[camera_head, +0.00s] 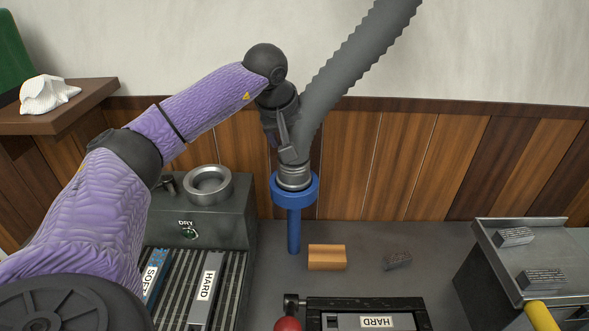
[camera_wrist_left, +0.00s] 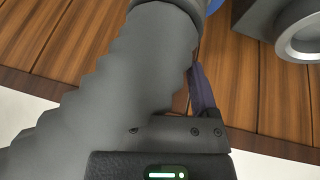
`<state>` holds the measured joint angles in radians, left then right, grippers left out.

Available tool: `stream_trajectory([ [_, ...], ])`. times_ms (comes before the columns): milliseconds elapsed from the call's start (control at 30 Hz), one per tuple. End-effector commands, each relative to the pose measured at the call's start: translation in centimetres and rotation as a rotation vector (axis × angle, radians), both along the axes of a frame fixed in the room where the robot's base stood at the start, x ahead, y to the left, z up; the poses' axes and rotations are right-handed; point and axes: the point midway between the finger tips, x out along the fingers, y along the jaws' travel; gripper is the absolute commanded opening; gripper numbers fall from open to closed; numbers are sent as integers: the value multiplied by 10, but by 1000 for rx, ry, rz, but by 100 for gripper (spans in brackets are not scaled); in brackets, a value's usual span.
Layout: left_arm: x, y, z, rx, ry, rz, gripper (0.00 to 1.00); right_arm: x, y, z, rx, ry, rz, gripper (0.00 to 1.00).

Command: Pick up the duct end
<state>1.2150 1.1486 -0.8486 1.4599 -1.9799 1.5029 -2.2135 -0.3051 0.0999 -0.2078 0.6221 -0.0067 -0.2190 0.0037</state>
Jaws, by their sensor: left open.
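The grey ribbed duct (camera_head: 350,68) hangs down from the top of the head view. Its metallic duct end (camera_head: 294,175) sits at a blue ring holder (camera_head: 295,190) on a blue post. My left gripper (camera_head: 288,150) is open at the duct just above the end, with a finger along its left side. In the left wrist view the duct (camera_wrist_left: 150,60) runs from the lower left to the top centre and covers much of the gripper. One finger (camera_wrist_left: 202,90) shows beside the duct. Whether the other finger touches it is hidden. My right gripper is not in view.
A dark machine with a round metal cup (camera_head: 208,184) and a slotted tray with labelled bars (camera_head: 206,290) stands left of the post. A wooden block (camera_head: 327,257) and a small dark block (camera_head: 398,260) lie right of it. A grey bench (camera_head: 530,265) is at right.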

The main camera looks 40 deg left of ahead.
Motion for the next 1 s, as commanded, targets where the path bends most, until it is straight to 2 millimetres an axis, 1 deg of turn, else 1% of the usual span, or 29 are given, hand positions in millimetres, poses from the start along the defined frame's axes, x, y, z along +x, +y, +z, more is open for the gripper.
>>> stream_trajectory([
  [33, 4, 2, -11, -2, 4, 3, 78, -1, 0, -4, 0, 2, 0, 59],
  [100, 10, 6, -25, -3, 5, 3, 78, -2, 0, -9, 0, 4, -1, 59],
  [200, 18, 9, -41, -4, 4, 2, 78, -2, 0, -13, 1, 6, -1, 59],
  [300, 21, 11, -47, -3, 3, 1, 78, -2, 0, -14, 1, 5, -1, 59],
  [467, 21, 11, -46, -3, 1, 1, 78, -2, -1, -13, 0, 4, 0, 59],
  [500, 21, 11, -46, -3, 1, 1, 76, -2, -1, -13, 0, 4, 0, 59],
  [667, 21, 11, -46, -3, 1, 2, 42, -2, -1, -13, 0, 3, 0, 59],
  [700, 21, 11, -46, -3, 1, 2, 34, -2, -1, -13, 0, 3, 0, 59],
  [767, 21, 11, -46, -4, 1, 2, 21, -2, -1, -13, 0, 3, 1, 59],
  [800, 21, 11, -46, -4, 1, 2, 13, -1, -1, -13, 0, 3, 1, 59],
  [867, 21, 11, -46, -4, 1, 2, 0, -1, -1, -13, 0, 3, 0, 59],
  [1000, 21, 11, -46, -4, 1, 2, 0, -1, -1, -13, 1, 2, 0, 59],
])
